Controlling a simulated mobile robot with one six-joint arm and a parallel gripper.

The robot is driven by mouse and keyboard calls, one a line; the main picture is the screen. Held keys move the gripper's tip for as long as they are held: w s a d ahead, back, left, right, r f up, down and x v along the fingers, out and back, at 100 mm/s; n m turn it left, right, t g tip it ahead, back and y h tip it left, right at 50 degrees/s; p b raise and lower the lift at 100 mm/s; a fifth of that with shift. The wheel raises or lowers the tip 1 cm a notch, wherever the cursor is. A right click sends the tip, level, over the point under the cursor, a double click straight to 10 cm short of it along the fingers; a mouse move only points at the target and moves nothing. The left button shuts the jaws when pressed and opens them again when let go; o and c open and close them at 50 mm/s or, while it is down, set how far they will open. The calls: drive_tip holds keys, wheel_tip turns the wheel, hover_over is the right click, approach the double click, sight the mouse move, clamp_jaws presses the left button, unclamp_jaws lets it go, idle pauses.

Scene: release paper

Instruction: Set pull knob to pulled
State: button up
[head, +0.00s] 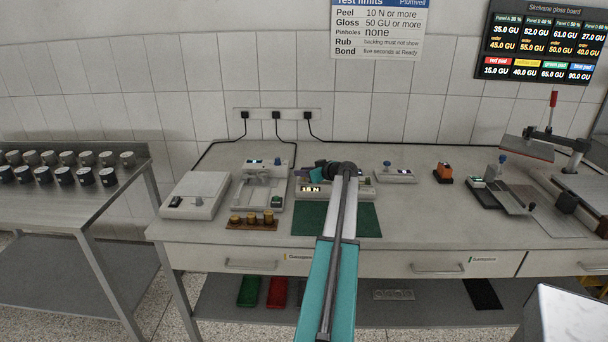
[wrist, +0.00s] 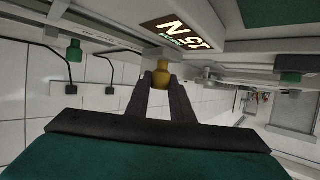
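The pull knob (wrist: 161,72) is small and yellow and sticks out from a pale instrument (wrist: 215,48) with a lit display in the wrist view. My gripper (wrist: 161,78) has one dark finger on each side of the knob, and the fingers appear to touch it. In the head view the instrument (head: 359,190) stands on the bench behind a green mat, its display reading about 15 N. My arm covers the middle of it there, and the knob and fingertips are hidden.
The green mat (head: 360,220) lies before the instrument. To its left are a wooden block with brass weights (head: 251,222), a press-like device (head: 262,185) and a pale box (head: 197,195). An orange device (head: 443,173) stands to the right. Bare bench (head: 420,215) lies right of the mat.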

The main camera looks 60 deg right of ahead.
drive_tip(key=o, duration=0.4)
drive_tip(key=shift+s, duration=0.25)
drive_tip(key=shift+d, duration=0.1)
drive_tip(key=shift+s, duration=0.2)
drive_tip(key=b+v, duration=0.3)
drive_tip(key=v, duration=1)
drive_tip(key=shift+s+r, duration=0.15)
drive_tip(key=shift+r, duration=0.05)
